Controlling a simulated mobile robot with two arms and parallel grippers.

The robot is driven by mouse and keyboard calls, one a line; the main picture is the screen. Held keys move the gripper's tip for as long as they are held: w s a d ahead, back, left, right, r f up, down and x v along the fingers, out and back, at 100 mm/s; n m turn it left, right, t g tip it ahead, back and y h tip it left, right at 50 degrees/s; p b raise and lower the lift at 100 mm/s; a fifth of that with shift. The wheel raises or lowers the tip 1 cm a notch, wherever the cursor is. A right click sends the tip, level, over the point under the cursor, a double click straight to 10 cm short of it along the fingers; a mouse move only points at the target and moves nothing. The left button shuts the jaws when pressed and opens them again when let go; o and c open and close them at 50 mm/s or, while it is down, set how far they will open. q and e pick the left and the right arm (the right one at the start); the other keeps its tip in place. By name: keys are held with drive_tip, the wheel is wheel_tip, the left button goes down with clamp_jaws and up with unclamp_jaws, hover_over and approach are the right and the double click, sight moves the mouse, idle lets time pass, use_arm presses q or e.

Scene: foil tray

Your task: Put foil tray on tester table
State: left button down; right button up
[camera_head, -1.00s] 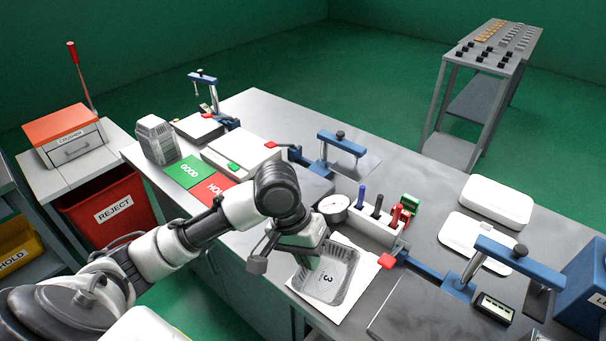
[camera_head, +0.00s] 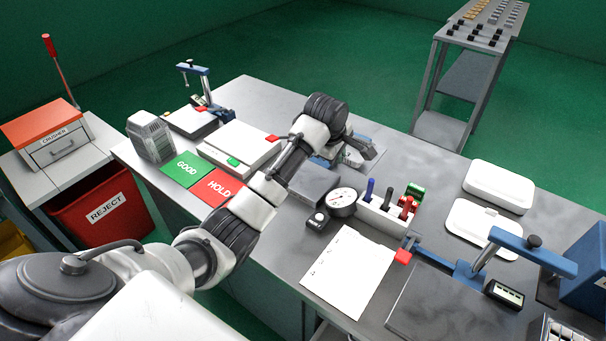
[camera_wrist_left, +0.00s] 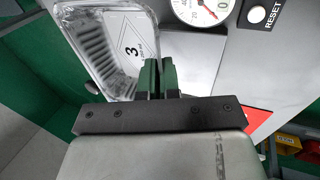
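The foil tray (camera_wrist_left: 115,50), clear silvery with a "3" label, shows in the left wrist view. My left gripper (camera_wrist_left: 160,75) has its green fingers together at the tray's near edge, shut on its rim. In the head view my left gripper and the tray are mostly hidden behind my wrist, above the bench's middle. A dark grey block (camera_head: 314,182), which looks like the tester table, stands beside the dial gauge (camera_head: 341,203); a grey plate (camera_wrist_left: 190,60) shows by the dial in the wrist view. My right gripper is not in view.
A white holder (camera_head: 385,218) with pens and markers stands right of the dial. Blue clamps (camera_head: 490,255) and white boxes (camera_head: 498,187) are at the right. Green GOOD and red HOLD mats (camera_head: 218,188) lie at the left.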

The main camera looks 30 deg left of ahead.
use_arm(q)
drive_tip(key=a+f, duration=0.2)
drive_tip(key=a, duration=0.1)
drive_tip(key=s+a+f+p, duration=0.1)
drive_tip(key=a+f, duration=0.1)
drive_tip(key=a, duration=0.2)
drive_tip(key=s+a+f+p, duration=0.1)
drive_tip(key=a+f, duration=0.2)
drive_tip(key=a, duration=0.1)
drive_tip(key=shift+s+a, duration=0.15)
drive_tip(key=shift+s, duration=0.05)
wheel_tip(320, 180, down, 3)
drive_tip(key=shift+f+p, duration=0.1)
drive_tip(key=shift+p, duration=0.35)
drive_tip(key=shift+f, duration=0.4)
drive_tip(key=c, duration=1.8)
unclamp_jaws()
drive_tip(key=shift+f, duration=0.15)
drive_tip(key=shift+o, duration=0.8)
